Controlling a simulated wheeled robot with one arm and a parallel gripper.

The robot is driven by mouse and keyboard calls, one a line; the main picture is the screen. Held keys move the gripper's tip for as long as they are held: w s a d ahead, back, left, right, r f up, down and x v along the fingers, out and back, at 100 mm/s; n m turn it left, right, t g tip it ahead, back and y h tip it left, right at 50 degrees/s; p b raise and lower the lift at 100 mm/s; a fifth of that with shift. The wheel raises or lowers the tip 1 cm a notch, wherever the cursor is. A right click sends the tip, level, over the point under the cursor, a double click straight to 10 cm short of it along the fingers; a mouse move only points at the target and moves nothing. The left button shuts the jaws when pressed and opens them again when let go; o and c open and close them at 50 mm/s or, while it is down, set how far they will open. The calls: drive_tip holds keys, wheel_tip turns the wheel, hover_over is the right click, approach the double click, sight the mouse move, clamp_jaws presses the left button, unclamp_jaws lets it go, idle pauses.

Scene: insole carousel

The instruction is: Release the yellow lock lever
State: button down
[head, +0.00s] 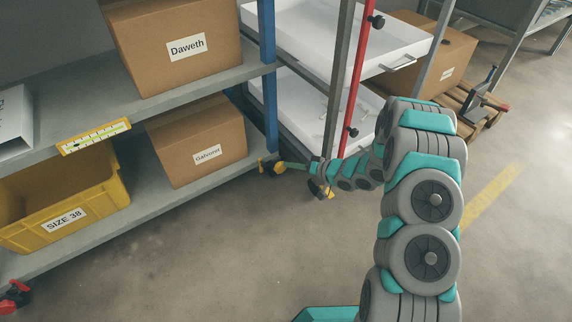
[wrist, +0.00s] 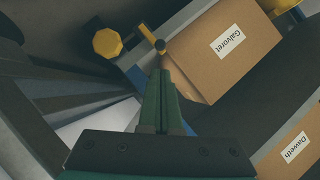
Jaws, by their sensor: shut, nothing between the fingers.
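A slim yellow lever (wrist: 147,33) with a dark end shows at the top middle of the wrist view, by the shelf's corner. It is a small yellow piece (head: 262,164) at the foot of the blue post in the head view. My gripper (wrist: 160,74) is shut and empty, its fingers pointing at the lever's dark end. Whether they touch it I cannot tell. In the head view my gripper (head: 285,165) reaches left to the shelf corner. A yellow knob-like part (wrist: 107,43) is left of the lever in the wrist view.
The "Galvoret" box (head: 205,142) stands on the lower shelf beside the lever, the "Daweth" box (head: 178,45) above it. A blue post (head: 268,95), a grey post (head: 340,75) and a red post (head: 360,70) stand close to my arm. The floor in front is clear.

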drive_tip(key=b, duration=0.1)
approach(261, 161)
drive_tip(key=x, duration=0.5)
drive_tip(key=shift+d, duration=0.3)
drive_tip(key=shift+s+a+r, duration=0.1)
drive_tip(key=shift+a, duration=0.1)
